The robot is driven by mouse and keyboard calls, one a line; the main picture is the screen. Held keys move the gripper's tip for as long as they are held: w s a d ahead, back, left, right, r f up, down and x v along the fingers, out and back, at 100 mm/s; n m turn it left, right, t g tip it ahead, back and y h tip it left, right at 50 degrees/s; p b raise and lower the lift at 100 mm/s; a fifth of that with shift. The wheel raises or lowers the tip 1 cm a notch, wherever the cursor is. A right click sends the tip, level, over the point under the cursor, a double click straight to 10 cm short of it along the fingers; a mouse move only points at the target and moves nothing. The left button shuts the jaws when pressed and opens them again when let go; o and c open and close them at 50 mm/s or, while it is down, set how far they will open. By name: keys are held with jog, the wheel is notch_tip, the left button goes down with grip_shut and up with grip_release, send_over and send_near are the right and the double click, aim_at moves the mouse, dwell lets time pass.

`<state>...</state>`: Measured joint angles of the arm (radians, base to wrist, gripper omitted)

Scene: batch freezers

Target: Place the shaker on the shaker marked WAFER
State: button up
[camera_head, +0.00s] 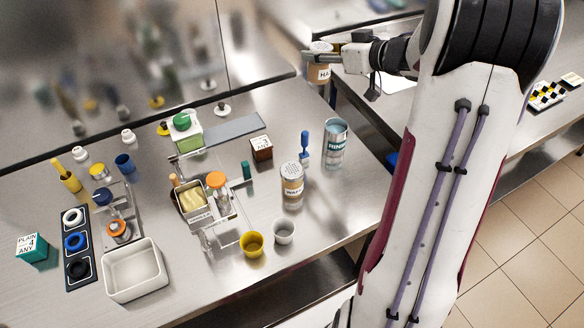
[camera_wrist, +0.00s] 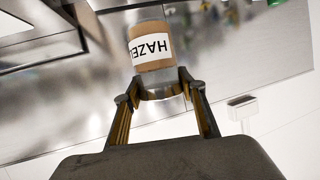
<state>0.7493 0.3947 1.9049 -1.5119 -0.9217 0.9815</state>
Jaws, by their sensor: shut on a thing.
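My gripper (camera_head: 338,56) is shut on a brown shaker (camera_head: 319,72) whose white label begins with HAZ. It holds the shaker in the air beyond the table's far right corner in the head view. In the wrist view the shaker (camera_wrist: 152,46) sits between the fingertips of my gripper (camera_wrist: 162,88), its label reading HAZE upside down. The shaker marked WAFER (camera_head: 292,186) stands upright on the table, brown with a white label and a pale lid. It is well below and left of my gripper in the head view, and nothing is on top of it.
A tall RINSE can (camera_head: 335,144), a blue-handled tool (camera_head: 304,146) and a brown box (camera_head: 261,148) stand near the WAFER shaker. A machine (camera_head: 205,205) with an orange-lidded jar is left; a white bin (camera_head: 134,270) stands front left.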

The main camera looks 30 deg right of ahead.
jog(key=s+a+f+n+g+y, duration=0.3)
jog(key=s+a+n+y, duration=0.4)
jog(key=s+a, duration=0.6)
jog(key=shift+s+a+n+g, duration=0.35)
jog(key=shift+a+n+g, duration=0.15)
jog(key=shift+a+g, duration=0.4)
jog(key=shift+f, duration=0.2)
notch_tip(320, 180, down, 6)
jog(key=shift+f, duration=0.15)
jog(key=shift+f, duration=1.75)
jog(key=shift+f, duration=0.1)
